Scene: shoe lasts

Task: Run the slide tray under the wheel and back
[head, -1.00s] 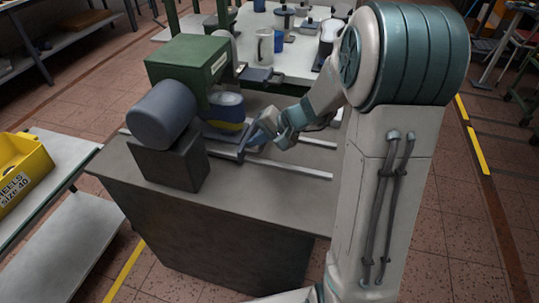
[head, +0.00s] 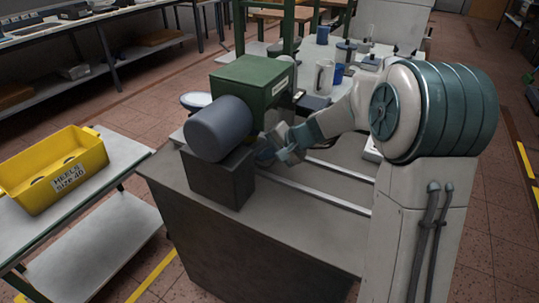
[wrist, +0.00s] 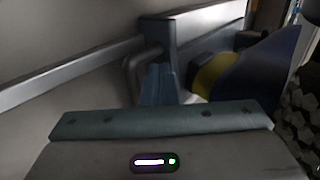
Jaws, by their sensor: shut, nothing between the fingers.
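In the wrist view, the slide tray (wrist: 205,22) is a grey metal piece with a bent bar handle (wrist: 131,72). A blue and yellow shoe last (wrist: 262,68) sits beside it on the right. My gripper (wrist: 160,82) has its blue fingers shut, with nothing between them, close to the handle; I cannot tell if they touch it. In the head view, my gripper (head: 270,150) is low beside the green machine (head: 250,82), just right of its dark block (head: 218,178). The machine hides the tray and last there. I cannot clearly make out the wheel.
Two silver rails (head: 325,186) run along the grey bench (head: 290,222), whose front is clear. A grey cylinder (head: 217,128) sits above the block. A yellow crate (head: 50,172) stands on a side table at left. A table behind holds mugs and pots.

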